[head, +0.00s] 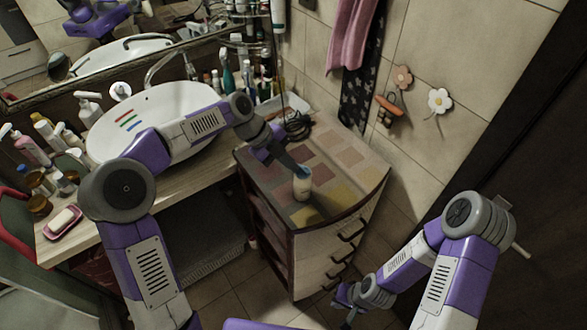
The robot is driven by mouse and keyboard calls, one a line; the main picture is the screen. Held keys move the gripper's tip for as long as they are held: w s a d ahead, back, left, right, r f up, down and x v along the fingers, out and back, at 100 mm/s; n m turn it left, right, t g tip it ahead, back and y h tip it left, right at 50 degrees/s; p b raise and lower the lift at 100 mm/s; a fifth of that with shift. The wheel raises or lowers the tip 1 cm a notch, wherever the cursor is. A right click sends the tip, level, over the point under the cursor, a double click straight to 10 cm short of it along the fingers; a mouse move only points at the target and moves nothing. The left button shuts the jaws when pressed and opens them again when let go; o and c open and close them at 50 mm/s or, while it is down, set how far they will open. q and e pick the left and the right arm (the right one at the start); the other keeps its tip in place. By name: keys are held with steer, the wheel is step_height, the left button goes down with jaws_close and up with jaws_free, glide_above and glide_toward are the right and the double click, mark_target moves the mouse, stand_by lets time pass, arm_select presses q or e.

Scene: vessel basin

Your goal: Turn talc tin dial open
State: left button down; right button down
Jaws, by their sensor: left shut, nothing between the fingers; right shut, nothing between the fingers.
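The dial's setting is too small to make out. My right gripper (346,318) is shut and empty, low in front of the cabinet near the bottom edge of the view.
The drawer cabinet (345,208) has clear room around the tin. A dark coiled cable (297,125) lies at its back. A white basin (150,118) stands to the left, with bottles and a soap dish (63,222) beside it. A tiled wall (440,60) is behind.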

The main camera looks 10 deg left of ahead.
arm_select(q)
steer(key=shift+w+m+g+p, duration=0.5)
steer(key=shift+m+g+p, duration=0.25)
steer(key=shift+m, duration=0.35)
arm_select(e)
steer(key=shift+w+r, duration=0.2)
steer(key=shift+r, duration=0.55)
arm_select(q)
steer(key=shift+w, duration=0.1)
steer(key=shift+w+d, duration=0.1)
arm_select(e)
steer(key=shift+w, duration=0.1)
arm_select(q)
steer(key=shift+w+d+b, duration=0.2)
steer(key=shift+w+b, duration=0.1)
steer(key=shift+w, duration=0.15)
arm_select(e)
steer(key=shift+w+f, duration=0.2)
steer(key=shift+w, duration=0.1)
arm_select(q)
steer(key=shift+w+d, duration=0.1)
steer(key=shift+d, duration=0.1)
arm_select(e)
steer(key=shift+f, duration=0.15)
